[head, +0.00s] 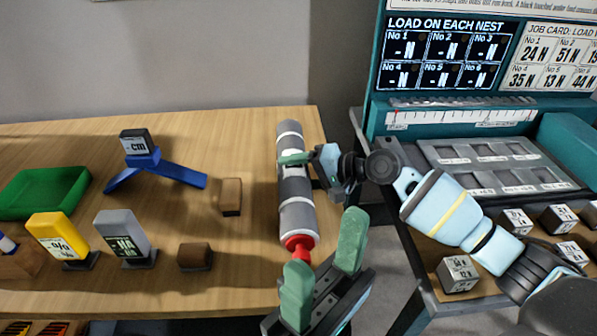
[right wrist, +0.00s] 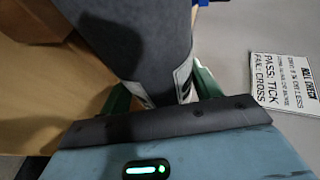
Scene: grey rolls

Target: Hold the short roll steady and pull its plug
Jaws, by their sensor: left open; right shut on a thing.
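A grey roll (head: 297,190) with white bands lies lengthwise along the table's right edge in the head view. I cannot tell whether it touches the table top. A red plug (head: 300,243) sits in its near end. My right gripper (head: 294,159) is shut around the roll's middle, coming from the right side. In the right wrist view the roll (right wrist: 130,40) stands between the green fingers, which are partly hidden behind it. My left gripper (head: 325,258) is open and empty at the near end, its fingers close to the red plug, one on the left and one on the right.
Brown blocks (head: 230,197), yellow and grey label blocks (head: 122,235), a blue stand (head: 155,170) and a green tray (head: 45,192) occupy the table's left part. To the right, a teal bench (head: 470,120) holds marked cubes (head: 457,274). A gap separates the two.

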